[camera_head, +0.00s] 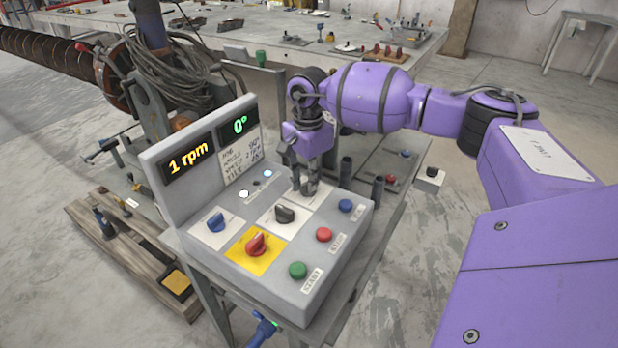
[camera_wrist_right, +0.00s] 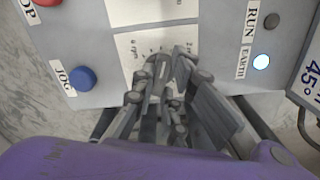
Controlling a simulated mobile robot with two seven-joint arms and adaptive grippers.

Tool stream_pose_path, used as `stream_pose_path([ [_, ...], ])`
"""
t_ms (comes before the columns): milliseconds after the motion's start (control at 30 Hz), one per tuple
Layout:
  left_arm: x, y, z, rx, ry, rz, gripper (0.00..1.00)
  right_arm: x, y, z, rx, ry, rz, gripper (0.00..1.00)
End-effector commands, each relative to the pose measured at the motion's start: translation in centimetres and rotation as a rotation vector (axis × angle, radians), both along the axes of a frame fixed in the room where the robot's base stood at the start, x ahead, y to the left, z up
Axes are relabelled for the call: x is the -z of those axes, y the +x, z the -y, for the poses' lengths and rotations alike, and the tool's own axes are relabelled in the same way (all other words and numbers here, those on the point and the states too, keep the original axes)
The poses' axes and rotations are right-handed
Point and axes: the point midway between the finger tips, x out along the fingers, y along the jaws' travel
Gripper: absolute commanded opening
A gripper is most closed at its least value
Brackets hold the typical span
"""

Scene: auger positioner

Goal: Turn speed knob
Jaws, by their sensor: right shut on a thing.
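The grey control panel (camera_head: 335,232) carries a display reading 1 rpm (camera_head: 188,160) and another reading 0° (camera_head: 239,125). My right gripper (camera_head: 306,187) reaches down over the panel's back right part. In the right wrist view its fingers (camera_wrist_right: 160,75) are closed at a white plate (camera_wrist_right: 127,48) printed with an rpm scale. They are shut on the speed knob, which they almost wholly hide. A black knob (camera_head: 285,213) on a white plate, a red knob (camera_head: 257,243) on a yellow plate and a blue knob (camera_head: 216,222) stand nearby, uncovered. My left gripper is not in view.
A blue button (camera_head: 345,205), a red button (camera_head: 324,234) and a green button (camera_head: 298,269) line the panel's right edge. Lit indicators (camera_head: 244,194) sit below the displays. A wooden pallet (camera_head: 140,258) lies at left. A large auger (camera_head: 40,48) runs behind.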

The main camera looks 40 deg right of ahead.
Motion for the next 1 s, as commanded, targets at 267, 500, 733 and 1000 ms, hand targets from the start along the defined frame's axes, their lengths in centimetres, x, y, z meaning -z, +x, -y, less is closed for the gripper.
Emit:
stream_pose_path([
  [267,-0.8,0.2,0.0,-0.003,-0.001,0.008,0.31,-0.1,0.0,0.0,0.263,0.000,0.001,0.00],
  [500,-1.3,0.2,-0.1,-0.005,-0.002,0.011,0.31,-0.2,0.0,0.0,0.476,0.000,0.001,0.00],
  [733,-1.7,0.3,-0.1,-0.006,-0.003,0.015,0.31,-0.1,0.0,0.0,0.632,0.001,0.001,0.00],
  [1000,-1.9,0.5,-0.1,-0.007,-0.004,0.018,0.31,0.0,0.0,0.0,0.737,0.000,0.000,0.00],
])
